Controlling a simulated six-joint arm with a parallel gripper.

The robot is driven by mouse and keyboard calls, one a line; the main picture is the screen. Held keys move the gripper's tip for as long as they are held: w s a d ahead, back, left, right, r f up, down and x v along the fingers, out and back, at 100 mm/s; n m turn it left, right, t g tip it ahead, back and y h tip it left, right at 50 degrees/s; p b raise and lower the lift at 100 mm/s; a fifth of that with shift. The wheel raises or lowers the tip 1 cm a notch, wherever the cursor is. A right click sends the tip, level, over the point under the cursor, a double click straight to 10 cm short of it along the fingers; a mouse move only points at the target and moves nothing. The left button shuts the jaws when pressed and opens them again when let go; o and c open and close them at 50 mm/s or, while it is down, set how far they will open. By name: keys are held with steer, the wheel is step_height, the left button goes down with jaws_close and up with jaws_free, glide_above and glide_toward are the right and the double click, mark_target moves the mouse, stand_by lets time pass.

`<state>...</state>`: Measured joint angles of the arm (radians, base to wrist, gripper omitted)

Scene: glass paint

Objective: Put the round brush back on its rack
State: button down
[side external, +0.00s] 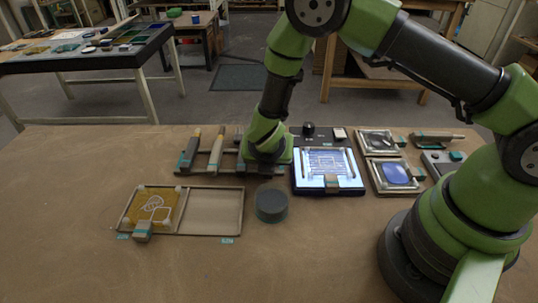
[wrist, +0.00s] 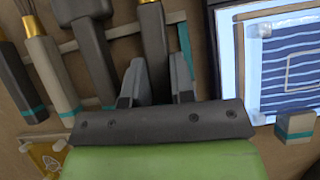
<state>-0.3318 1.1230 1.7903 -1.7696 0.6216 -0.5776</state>
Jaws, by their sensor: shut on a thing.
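My gripper (wrist: 158,78) is shut on a dark-handled brush with a brass ferrule, likely the round brush (wrist: 154,38). Its bristles are out of the wrist view, and its lower handle is hidden behind the fingers. The rack's rail (wrist: 125,31) runs behind the brush. The brush is at the rack's right-hand end; I cannot tell whether it touches the rail. In the side view my gripper (side external: 264,172) is low over the right end of the rack (side external: 203,174), and the arm hides the held brush.
On the rack are a pale-handled brush (wrist: 50,70), a grey tool (wrist: 91,55) and a dark-handled tool (wrist: 18,85). A lit panel (side external: 328,178) stands close on the right. A dark round pot (side external: 271,206) and a tray (side external: 215,211) are in front.

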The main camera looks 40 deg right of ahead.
steer(key=c, duration=0.9)
jaws_free()
steer(key=shift+f, duration=0.1)
steer(key=shift+s+a+r, duration=0.15)
steer(key=shift+a+r, duration=0.05)
steer(key=shift+r, duration=0.2)
steer(key=v, duration=0.9)
steer(key=s+d+r+m+g+y, duration=0.1)
steer(key=s+d+r+m, duration=0.15)
steer(key=r+m, duration=0.4)
steer(key=s+d+r+m, duration=0.2)
steer(key=d+r+m, duration=0.1)
steer(key=r+m, duration=0.35)
steer(key=s+r+m+t+y, duration=0.1)
steer(key=s+r+m+y, duration=0.1)
steer(key=s+r+m, duration=0.1)
steer(key=s+r+m+t+y, duration=0.1)
steer(key=s+r+m+y, duration=0.1)
steer(key=s+m, duration=0.3)
steer(key=s+r+m+t+y, duration=0.1)
steer(key=s+r+m, duration=0.3)
steer(key=m, duration=0.5)
steer(key=shift+s+a+t+y, duration=0.3)
steer(key=shift+s+a+y, duration=0.1)
steer(key=shift+s+y, duration=0.15)
